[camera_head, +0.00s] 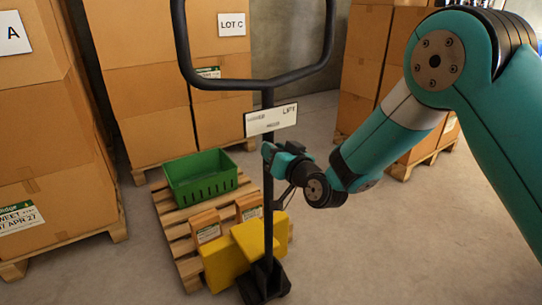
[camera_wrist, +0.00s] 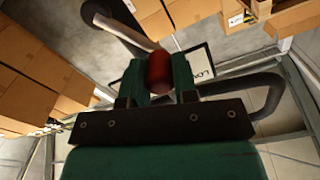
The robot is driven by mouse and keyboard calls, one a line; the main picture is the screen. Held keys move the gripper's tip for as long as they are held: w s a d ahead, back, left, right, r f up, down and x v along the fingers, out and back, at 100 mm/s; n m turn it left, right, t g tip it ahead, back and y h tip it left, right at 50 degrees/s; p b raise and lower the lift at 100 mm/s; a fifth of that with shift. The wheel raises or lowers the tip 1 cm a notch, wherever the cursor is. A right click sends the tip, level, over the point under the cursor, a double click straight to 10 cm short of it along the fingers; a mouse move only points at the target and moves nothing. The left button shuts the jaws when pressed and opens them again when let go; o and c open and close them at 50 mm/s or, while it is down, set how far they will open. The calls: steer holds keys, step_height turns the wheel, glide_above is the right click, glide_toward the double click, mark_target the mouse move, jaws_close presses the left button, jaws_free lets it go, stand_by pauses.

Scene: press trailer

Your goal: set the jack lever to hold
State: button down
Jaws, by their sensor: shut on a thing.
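The pallet jack has a yellow body (camera_head: 224,266) and a tall black handle (camera_head: 268,195) with a wide loop at the top. A white label plate (camera_head: 270,119) is on the handle; its right word seems to read LIFT, and the others are blurred. The plate also shows partly in the wrist view (camera_wrist: 206,68). My gripper (camera_head: 273,158) is at the handle just below the plate. In the wrist view my gripper (camera_wrist: 158,78) is shut on the red knob (camera_wrist: 159,68) of the jack lever. The knob is hidden in the head view, and I cannot tell the lever's setting.
A wooden pallet (camera_head: 174,232) carries a green crate (camera_head: 200,176) and small brown boxes (camera_head: 207,226) by the jack. Stacked cartons on pallets stand left (camera_head: 40,130), behind (camera_head: 145,80) and right (camera_head: 365,60). The grey floor in front and to the right is clear.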

steer(key=shift+w+d+r+m+b, duration=0.1)
steer(key=shift+w+d+m, duration=0.3)
steer(key=shift+m, duration=0.45)
steer(key=shift+w+d+r+m+b, duration=0.15)
steer(key=shift+d+m, duration=0.3)
steer(key=shift+m, duration=0.45)
steer(key=shift+w+d+r+m+b, duration=0.1)
steer(key=shift+w+d+m, duration=0.3)
steer(key=shift+m, duration=0.45)
steer(key=c, duration=0.9)
jaws_free()
steer(key=shift+s, duration=0.1)
steer(key=b+v, duration=1)
steer(key=v, duration=0.7)
steer(key=shift+s+d+b, duration=0.1)
steer(key=shift+s+b, duration=0.1)
steer(key=shift+b, duration=0.15)
